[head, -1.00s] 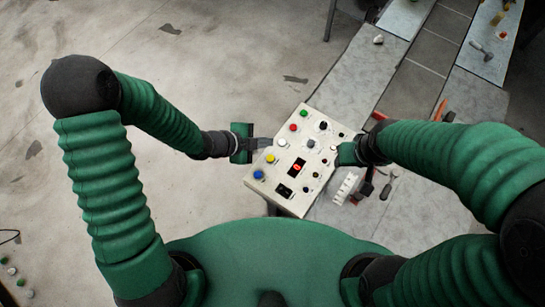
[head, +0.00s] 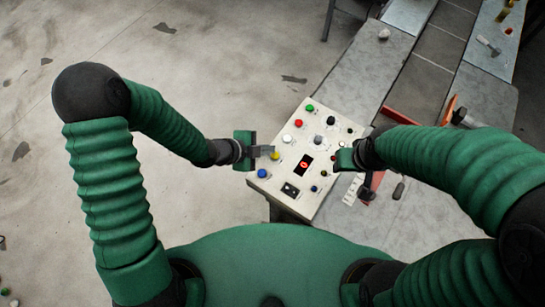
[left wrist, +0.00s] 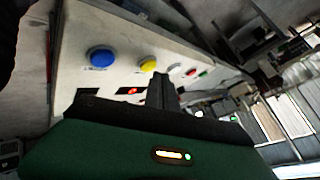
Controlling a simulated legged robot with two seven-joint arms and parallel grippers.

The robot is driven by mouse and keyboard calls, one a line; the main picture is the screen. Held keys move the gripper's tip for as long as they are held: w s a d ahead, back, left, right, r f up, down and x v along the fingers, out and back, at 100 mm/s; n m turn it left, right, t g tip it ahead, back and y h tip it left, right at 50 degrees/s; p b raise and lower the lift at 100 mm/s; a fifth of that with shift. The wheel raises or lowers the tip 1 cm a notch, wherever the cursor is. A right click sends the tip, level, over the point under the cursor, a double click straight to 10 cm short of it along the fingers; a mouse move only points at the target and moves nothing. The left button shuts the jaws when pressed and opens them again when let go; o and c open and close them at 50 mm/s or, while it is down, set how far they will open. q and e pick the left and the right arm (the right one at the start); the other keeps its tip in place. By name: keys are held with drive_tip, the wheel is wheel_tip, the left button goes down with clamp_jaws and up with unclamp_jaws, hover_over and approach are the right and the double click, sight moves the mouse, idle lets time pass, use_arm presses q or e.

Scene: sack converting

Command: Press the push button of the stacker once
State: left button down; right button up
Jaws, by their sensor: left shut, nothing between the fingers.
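A cream control panel (head: 265,188) stands in front of me, with a red-lit display (head: 304,164). Along its left side run a blue button (head: 262,173), a yellow button (head: 275,156), a white button (head: 287,138), a red button (head: 298,123) and a green button (head: 310,108). My left gripper (head: 268,151) is shut and empty, its tips right by the yellow button; contact cannot be told. In the left wrist view its fingers (left wrist: 163,88) show below the yellow button (left wrist: 147,65), right of the blue button (left wrist: 101,57). My right gripper (head: 340,160) is at the panel's right edge, fingers unclear.
Black knobs (head: 331,121) and a dark rocker switch (head: 290,189) are also on the panel. A grey conveyor table (head: 366,62) extends behind and right, with loose tools and an orange-red part (head: 398,116).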

sight(277, 156)
use_arm(q)
drive_tip(key=shift+s+a+f, duration=0.1)
drive_tip(key=shift+a+f, duration=0.1)
drive_tip(key=shift+a, duration=0.05)
drive_tip(key=shift+d, duration=0.4)
drive_tip(key=d, duration=0.2)
drive_tip(key=shift+d, duration=0.4)
drive_tip(key=shift+a, duration=1.5)
drive_tip(key=shift+d, duration=1.2)
drive_tip(key=shift+a, duration=0.95)
drive_tip(key=shift+d+f+b, duration=0.15)
drive_tip(key=shift+d+b, duration=0.1)
drive_tip(key=shift+d, duration=0.3)
drive_tip(key=shift+d+f+b, duration=0.15)
drive_tip(key=shift+d+b, duration=0.1)
drive_tip(key=shift+d, duration=0.25)
drive_tip(key=shift+a+f, duration=0.1)
drive_tip(key=shift+a, duration=0.35)
use_arm(e)
drive_tip(key=shift+s+d+f, duration=0.1)
drive_tip(key=shift+d+f, duration=0.1)
drive_tip(key=shift+f, duration=0.7)
use_arm(q)
drive_tip(key=shift+d+f, duration=0.1)
use_arm(e)
drive_tip(key=shift+d, duration=0.1)
